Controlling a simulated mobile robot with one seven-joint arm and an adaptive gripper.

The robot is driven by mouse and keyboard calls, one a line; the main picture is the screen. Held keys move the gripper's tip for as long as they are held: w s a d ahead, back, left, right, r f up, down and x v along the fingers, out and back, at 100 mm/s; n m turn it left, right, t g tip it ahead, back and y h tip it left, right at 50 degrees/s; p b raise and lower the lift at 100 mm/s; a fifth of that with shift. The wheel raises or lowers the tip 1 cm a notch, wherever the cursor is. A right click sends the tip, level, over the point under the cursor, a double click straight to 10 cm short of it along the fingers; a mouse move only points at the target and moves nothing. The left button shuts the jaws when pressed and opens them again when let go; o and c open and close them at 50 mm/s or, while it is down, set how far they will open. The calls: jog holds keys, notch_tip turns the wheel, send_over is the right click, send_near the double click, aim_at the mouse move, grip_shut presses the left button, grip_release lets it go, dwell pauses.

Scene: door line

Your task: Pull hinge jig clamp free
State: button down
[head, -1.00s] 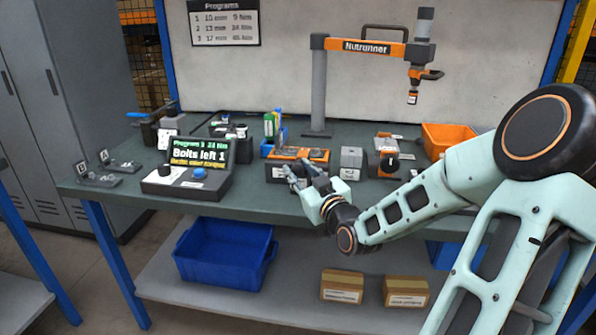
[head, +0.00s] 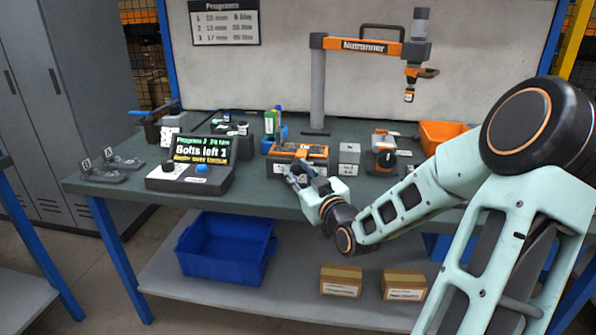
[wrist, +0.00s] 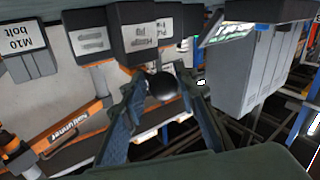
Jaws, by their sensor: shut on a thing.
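The hinge jig (head: 302,149) is an orange-topped, dark block near the front of the bench in the head view. In the wrist view its labelled dark front (wrist: 150,38) is close ahead. A black ball knob (wrist: 163,86), apparently the end of the clamp, sits between my fingers. My gripper (head: 290,172) is at the front of the jig, and its two fingers (wrist: 165,92) straddle the knob and are shut on it. The rest of the clamp is mostly hidden by the fingers and the knob.
A grey block (head: 349,158) stands just right of the jig. The control box with its screen (head: 200,150) stands to the left. The nutrunner (head: 410,75) hangs from its post behind. An orange bin (head: 445,133) is at the right. The bench front between box and gripper is clear.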

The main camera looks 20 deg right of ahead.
jog(key=shift+a+f+y, duration=0.1)
jog(key=shift+a+y, duration=0.3)
jog(key=shift+a, duration=0.2)
jog(key=c, duration=1.6)
grip_release()
jog(key=shift+d, duration=0.3)
jog(key=s, duration=0.6)
jog(key=shift+s, duration=0.15)
jog(key=shift+s+a, duration=0.1)
jog(key=shift+s, duration=0.5)
